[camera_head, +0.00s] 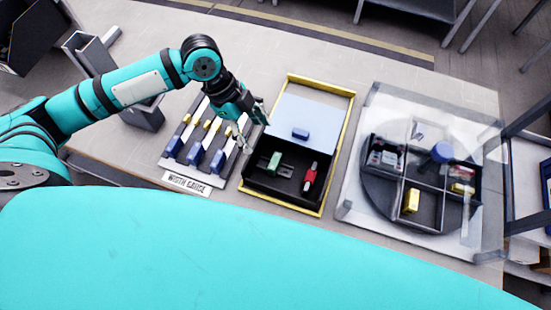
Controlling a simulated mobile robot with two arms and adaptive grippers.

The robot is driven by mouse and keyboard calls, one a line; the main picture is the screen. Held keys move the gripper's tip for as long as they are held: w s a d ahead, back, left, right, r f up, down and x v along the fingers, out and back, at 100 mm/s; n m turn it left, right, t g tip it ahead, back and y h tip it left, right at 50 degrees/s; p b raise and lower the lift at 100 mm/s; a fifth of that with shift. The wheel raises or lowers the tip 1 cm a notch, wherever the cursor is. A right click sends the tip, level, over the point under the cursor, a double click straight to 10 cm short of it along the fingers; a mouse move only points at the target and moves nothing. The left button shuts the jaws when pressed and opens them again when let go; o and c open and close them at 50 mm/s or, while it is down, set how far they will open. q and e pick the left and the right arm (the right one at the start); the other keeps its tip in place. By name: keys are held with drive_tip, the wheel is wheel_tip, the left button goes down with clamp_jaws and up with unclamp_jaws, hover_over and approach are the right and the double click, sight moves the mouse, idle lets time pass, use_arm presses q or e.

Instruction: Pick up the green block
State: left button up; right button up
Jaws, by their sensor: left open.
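The green block (274,162) stands in the black lower part of the yellow-edged tray (241,186), left of a red piece. My left gripper (254,122) is open and empty. It is above the gap between the width gauge and the tray, up and to the left of the green block and apart from it. My right gripper is not in view.
A red piece (310,177) lies right of the green block. A blue piece (300,133) sits on the tray's light panel. The width gauge (188,182) with blue-handled tools is left. A clear-covered round divided container (382,207) stands right.

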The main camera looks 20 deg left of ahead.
sight(273, 160)
use_arm(q)
drive_tip(key=p+x, duration=0.1)
drive_tip(key=x, duration=0.6)
drive_tip(key=shift+w+d+f, duration=0.15)
drive_tip(key=shift+d+f, duration=0.1)
drive_tip(key=shift+f, duration=0.1)
drive_tip(key=shift+d+f, duration=0.15)
drive_tip(key=shift+f, duration=0.35)
drive_tip(key=x, duration=0.4)
drive_tip(key=shift+d+f+p, duration=0.15)
drive_tip(key=shift+f+p, duration=0.15)
drive_tip(key=shift+p, duration=0.1)
drive_tip(key=shift+d+f, duration=0.1)
drive_tip(key=shift+f, duration=0.15)
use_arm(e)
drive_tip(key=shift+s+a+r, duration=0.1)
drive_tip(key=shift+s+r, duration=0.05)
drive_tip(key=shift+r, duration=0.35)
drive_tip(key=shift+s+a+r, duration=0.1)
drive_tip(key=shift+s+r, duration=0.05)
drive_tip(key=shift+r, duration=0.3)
use_arm(q)
drive_tip(key=shift+c, duration=0.5)
drive_tip(key=c, duration=0.7)
